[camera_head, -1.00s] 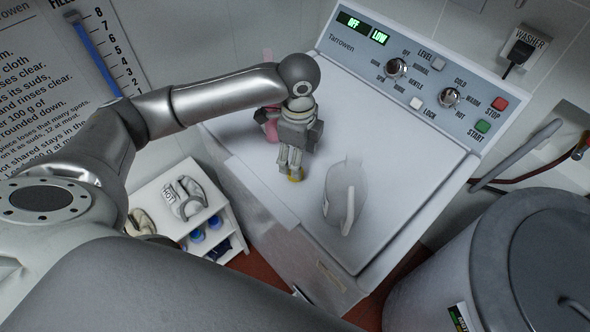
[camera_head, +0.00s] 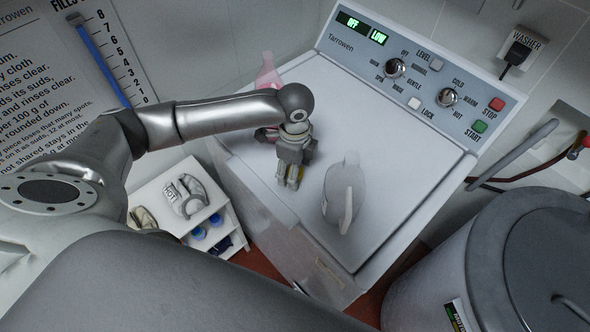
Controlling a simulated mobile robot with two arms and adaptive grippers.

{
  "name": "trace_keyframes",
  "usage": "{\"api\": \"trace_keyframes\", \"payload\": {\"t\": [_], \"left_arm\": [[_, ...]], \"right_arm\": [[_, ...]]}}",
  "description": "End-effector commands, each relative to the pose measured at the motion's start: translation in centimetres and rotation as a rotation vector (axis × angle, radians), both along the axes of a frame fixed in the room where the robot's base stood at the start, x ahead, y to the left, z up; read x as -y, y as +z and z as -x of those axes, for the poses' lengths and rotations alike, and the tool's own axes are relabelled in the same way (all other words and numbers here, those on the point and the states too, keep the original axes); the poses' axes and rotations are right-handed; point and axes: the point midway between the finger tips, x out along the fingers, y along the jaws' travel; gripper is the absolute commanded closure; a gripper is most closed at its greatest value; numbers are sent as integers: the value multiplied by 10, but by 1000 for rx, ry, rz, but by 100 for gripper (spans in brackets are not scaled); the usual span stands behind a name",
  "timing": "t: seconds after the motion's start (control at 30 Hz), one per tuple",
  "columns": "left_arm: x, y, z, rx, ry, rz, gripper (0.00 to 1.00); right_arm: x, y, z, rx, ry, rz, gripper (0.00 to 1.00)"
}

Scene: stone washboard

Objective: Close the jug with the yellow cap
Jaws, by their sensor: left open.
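A whitish jug (camera_head: 346,190) with a handle stands on the white washer top, to the right of my left gripper. A pink jug-like container (camera_head: 267,76) stands at the back left of the top, partly hidden behind my left arm. My left gripper (camera_head: 290,182) points down over the washer top, left of the whitish jug and apart from it. Its jaws are open. A little yellow, likely the cap (camera_head: 300,173), shows at its fingers, which hide most of it. My right gripper is not in view.
The washer's control panel (camera_head: 420,75) rises at the back. A grey lidded bin (camera_head: 490,260) stands at the right. A small white shelf (camera_head: 165,188) with clothes and bottles stands at the lower left. The washer top around the whitish jug is clear.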

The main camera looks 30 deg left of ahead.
Motion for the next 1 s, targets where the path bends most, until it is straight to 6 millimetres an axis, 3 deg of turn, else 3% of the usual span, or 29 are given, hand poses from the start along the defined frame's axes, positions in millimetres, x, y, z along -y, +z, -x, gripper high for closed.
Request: {"api": "trace_keyframes", "payload": {"t": [0.1,0.37,0.77,1.0], "left_arm": [[0,0,0,0,0,1,40],[0,1,0,0,0,1,73],[0,2,0,1,0,1,73],[1,21,-1,4,-2,3,73]], "right_arm": [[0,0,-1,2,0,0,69],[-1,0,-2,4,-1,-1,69],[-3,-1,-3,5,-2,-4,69],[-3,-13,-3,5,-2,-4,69]]}}
